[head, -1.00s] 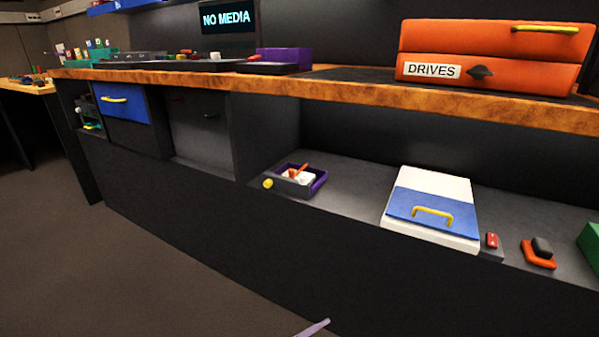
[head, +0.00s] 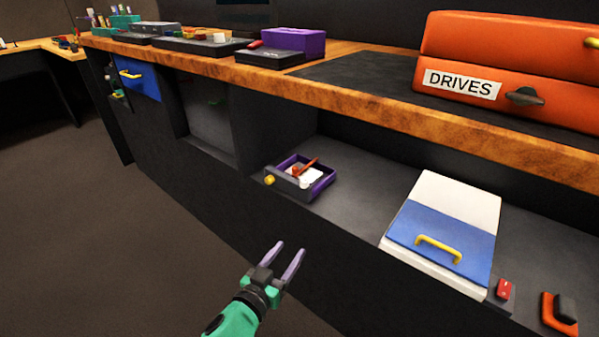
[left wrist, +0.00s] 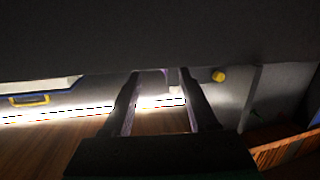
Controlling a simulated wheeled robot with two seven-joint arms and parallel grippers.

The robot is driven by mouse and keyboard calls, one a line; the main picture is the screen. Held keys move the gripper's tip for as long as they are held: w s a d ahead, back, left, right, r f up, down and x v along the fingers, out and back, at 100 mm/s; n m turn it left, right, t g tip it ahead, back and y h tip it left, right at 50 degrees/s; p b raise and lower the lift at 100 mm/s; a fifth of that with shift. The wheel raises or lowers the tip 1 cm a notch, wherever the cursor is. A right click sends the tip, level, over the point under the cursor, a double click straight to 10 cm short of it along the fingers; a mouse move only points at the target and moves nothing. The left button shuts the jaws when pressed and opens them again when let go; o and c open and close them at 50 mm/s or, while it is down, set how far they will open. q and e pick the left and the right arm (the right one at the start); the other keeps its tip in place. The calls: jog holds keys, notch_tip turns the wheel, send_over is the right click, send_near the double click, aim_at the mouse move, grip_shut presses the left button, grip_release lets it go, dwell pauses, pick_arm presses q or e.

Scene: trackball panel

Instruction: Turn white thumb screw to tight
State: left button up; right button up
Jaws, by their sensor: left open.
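I cannot make out a white thumb screw or a trackball panel for sure in either view. A small dark box with a purple tray (head: 322,186) stands on the lower shelf in the head view. It holds a white item (head: 285,178) and an orange stick, and a yellow knob (head: 269,180) is on its left side. My left gripper (head: 289,248) is open and empty, in front of the shelf front and below this box. In the left wrist view its fingers (left wrist: 160,75) are apart, with the yellow knob (left wrist: 218,76) beyond them to the right. My right gripper is out of view.
A white and blue box with a yellow handle (head: 438,246) stands right of the tray on the shelf. A red switch (head: 503,289) and an orange-black item (head: 561,312) are beside it. The wooden counter edge (head: 400,115) overhangs the shelf. Orange drives cases (head: 500,60) stand above.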

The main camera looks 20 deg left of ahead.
pick_arm(q)
jog(key=t+y+p, duration=0.2)
send_near(303, 184)
jog(key=w, duration=1.1)
jog(key=shift+d+p, duration=0.25)
jog(key=shift+p, duration=0.1)
grip_shut()
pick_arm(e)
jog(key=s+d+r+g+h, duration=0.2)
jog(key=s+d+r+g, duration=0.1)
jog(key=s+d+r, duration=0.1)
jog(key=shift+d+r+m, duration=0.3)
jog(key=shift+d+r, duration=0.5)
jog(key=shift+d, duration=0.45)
